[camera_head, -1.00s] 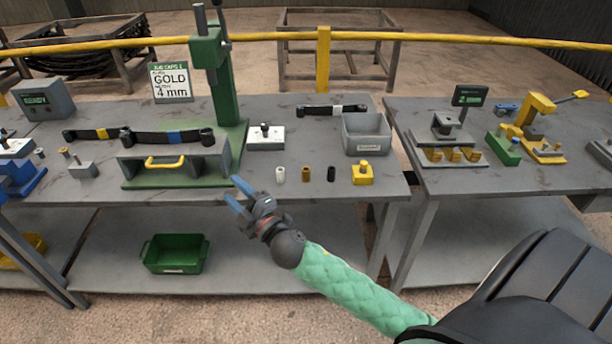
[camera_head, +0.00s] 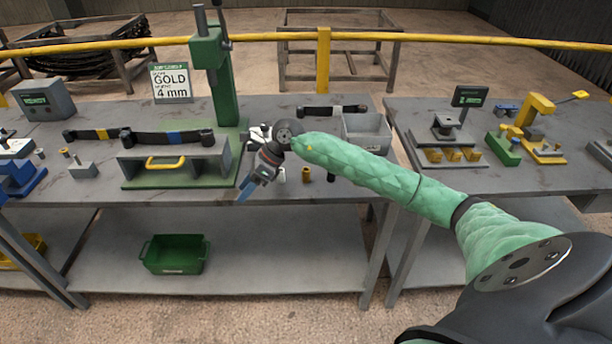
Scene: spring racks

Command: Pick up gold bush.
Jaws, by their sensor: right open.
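The gold bush (camera_head: 306,175) is a small brownish-gold cylinder standing upright near the front edge of the middle bench. A white bush (camera_head: 282,175) stands to its left, and a black bush (camera_head: 331,177) to its right, partly under my arm. My right gripper (camera_head: 243,192) is open and empty, left of the bushes over the bench's front edge. Its blue fingers point down and left, apart from the gold bush. My forearm passes above and behind the bushes. My left gripper is not in view.
A green press (camera_head: 226,85) and a sign reading GOLD 4 mm (camera_head: 171,82) stand behind. A grey bin (camera_head: 368,130) is behind my arm. A green crate (camera_head: 175,255) sits on the lower shelf.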

